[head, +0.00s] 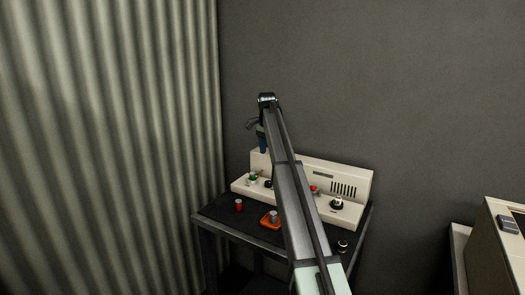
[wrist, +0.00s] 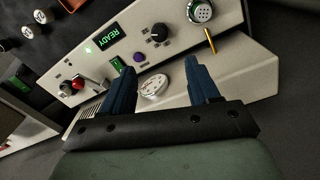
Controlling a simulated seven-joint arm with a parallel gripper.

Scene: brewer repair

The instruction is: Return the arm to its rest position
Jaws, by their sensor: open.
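My gripper (wrist: 157,85) shows in the wrist view with its two dark blue fingers apart and nothing held between them. It hangs over the cream brewer panel (wrist: 245,75). In the head view my arm reaches across the cream brewer (head: 352,181), and my gripper (head: 262,145) hangs above its left end. Beyond the fingertips the panel carries a green READY display (wrist: 105,38), a black knob (wrist: 158,33) and a round metal mesh part (wrist: 201,11). A round white dial (wrist: 154,86) shows between the fingers.
The brewer stands on a dark table (head: 222,208). A corrugated wall (head: 110,140) is at left. A beige box (head: 499,245) stands at right.

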